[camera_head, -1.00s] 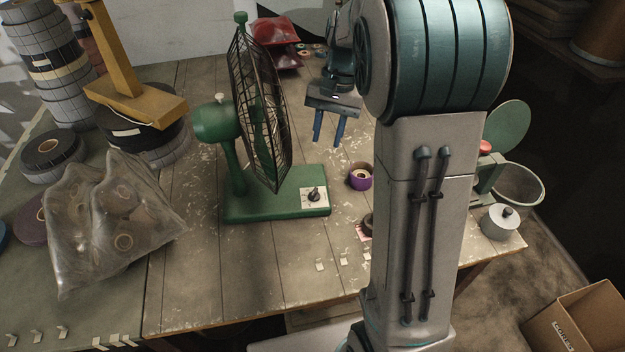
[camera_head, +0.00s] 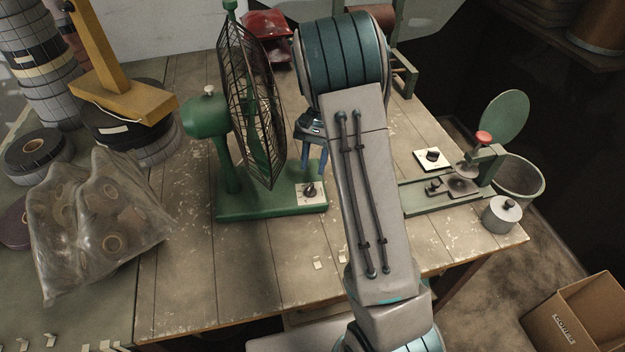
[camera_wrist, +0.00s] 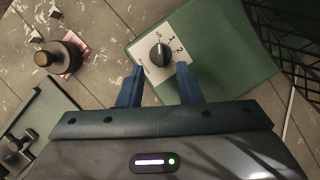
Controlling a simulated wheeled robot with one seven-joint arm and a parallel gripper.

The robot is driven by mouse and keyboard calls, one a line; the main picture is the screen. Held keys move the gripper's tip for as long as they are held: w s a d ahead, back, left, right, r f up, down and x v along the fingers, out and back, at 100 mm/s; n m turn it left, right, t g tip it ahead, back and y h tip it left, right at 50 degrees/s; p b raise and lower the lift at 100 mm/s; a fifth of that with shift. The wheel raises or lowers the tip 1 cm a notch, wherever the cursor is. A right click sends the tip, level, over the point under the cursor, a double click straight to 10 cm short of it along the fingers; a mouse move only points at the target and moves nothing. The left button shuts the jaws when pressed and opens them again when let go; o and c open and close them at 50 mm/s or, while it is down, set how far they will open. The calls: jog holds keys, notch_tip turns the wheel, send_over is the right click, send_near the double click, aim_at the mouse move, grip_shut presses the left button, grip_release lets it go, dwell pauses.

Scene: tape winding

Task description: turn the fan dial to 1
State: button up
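The green fan (camera_head: 250,110) stands on the table on its flat green base (camera_head: 262,208). Its black dial (camera_head: 309,190) sits on a white plate at the base's front right corner. In the wrist view the dial (camera_wrist: 160,54) is near the top middle, with marks for off, 1 and 2 around it. Its pointer appears to lie toward off, though it is small. My gripper (camera_wrist: 159,82) is open and empty, its two blue fingers apart just short of the dial. In the head view my gripper (camera_head: 313,158) is above and behind the dial, partly hidden by my arm.
The fan's wire cage (camera_wrist: 290,35) is close on the right in the wrist view. A dark round piece (camera_wrist: 62,57) on a pink card lies left. A green device (camera_head: 440,195) stands right; a plastic bag (camera_head: 95,225) of rolls lies left.

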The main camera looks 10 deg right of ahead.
aim_at(310, 187)
jog(key=x, duration=0.5)
jog(key=shift+s+f, duration=0.1)
jog(key=shift+f, duration=0.2)
grip_shut()
